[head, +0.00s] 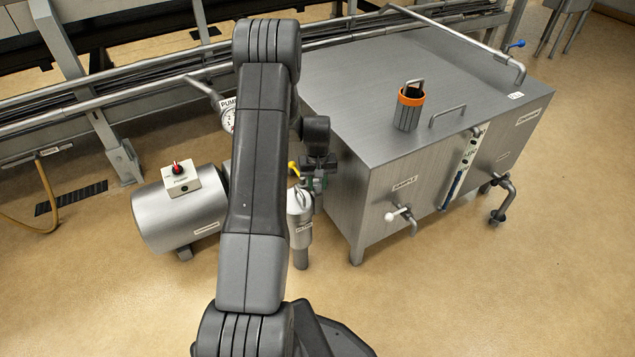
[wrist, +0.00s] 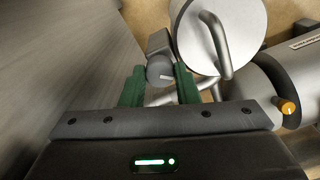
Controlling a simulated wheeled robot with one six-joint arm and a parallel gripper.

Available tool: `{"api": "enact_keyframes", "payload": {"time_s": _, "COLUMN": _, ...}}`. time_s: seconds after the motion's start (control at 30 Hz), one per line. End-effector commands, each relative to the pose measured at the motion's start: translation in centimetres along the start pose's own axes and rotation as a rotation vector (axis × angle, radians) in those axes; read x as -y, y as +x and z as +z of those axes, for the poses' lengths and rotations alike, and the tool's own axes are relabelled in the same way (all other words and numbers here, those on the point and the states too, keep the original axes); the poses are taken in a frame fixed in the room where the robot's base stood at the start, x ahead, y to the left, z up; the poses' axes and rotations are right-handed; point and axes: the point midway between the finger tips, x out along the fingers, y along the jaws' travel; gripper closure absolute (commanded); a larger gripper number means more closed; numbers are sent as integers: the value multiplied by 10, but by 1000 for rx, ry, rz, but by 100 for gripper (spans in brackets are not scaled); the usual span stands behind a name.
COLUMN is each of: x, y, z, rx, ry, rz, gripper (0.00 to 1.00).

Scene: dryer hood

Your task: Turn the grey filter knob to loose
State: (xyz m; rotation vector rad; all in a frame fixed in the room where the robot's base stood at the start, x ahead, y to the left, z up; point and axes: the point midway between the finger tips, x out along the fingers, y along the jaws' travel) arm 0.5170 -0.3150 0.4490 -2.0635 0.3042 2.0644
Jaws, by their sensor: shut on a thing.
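The grey filter knob (wrist: 160,71) is a small round knob with a short white mark on its face, beside the filter housing. It shows between the two green fingers of my gripper (wrist: 160,86) in the wrist view, and the gripper is shut on it. The filter housing (wrist: 192,38) is a silver cylinder with a bent bar handle on its lid. In the head view the filter housing (head: 300,235) stands between the pump and the tank, with my gripper (head: 316,180) just behind its top. The knob is hidden there, and I cannot read any loose or tight marking.
The large steel tank (head: 350,200) is close on the right, with an orange-rimmed basket (head: 409,108) on top. The pump (head: 178,210) with a red switch is on the left. A yellow handle (head: 293,168) and a gauge (head: 228,120) are near my arm.

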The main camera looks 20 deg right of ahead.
Motion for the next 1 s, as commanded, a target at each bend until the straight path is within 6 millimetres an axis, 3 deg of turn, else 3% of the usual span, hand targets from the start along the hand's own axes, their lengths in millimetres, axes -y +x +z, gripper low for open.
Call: {"api": "enact_keyframes", "payload": {"time_s": 1.0, "x": 0, "y": 0, "z": -1, "rx": -1, "ry": -904, "rz": 1, "gripper": 95}}
